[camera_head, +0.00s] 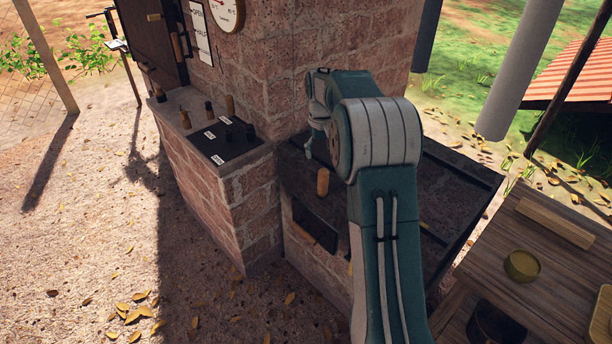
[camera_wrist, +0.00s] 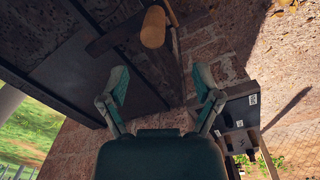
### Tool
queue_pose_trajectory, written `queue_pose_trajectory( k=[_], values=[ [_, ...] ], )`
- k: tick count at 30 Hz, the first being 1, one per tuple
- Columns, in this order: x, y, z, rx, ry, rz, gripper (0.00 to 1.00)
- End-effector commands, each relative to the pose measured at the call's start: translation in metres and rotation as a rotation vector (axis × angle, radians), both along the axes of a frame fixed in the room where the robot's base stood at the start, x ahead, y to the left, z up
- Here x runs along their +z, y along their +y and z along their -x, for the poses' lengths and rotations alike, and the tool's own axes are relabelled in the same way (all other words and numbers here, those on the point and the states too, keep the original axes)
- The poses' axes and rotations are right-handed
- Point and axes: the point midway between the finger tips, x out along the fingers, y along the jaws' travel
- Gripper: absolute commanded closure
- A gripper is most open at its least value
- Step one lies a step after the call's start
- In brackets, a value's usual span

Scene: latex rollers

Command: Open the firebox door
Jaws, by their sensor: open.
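A wooden handle (camera_head: 323,182) stands out from the dark metal of the low brick stove, just below my arm's end in the head view. In the wrist view the round end of this handle (camera_wrist: 153,27) shows on a dark bar, ahead of my gripper (camera_wrist: 160,82). The two fingers are spread wide and empty, and the handle is beyond the tips, not between them. A dark metal panel (camera_wrist: 85,45), which looks like the firebox door, fills the upper left of the wrist view. I cannot see its hinges. My arm hides part of the stove in the head view.
A brick ledge with a dark labelled plate (camera_head: 225,138) and several small knobs stands left of the stove. The brick chimney (camera_head: 280,50) rises behind, with a gauge (camera_head: 227,12). A wooden table (camera_head: 545,265) with a bowl (camera_head: 522,265) stands at right. Open ground lies at left.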

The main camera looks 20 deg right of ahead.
Motion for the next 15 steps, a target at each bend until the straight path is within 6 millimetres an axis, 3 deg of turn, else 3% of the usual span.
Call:
queue_pose_trajectory(
  k=[8,15],
  values=[
    [-0.025,-0.005,-0.002,-0.003,0.011,-0.003,0.18],
    [-0.069,0.0,-0.002,-0.001,0.01,0.003,0.18]
  ],
)
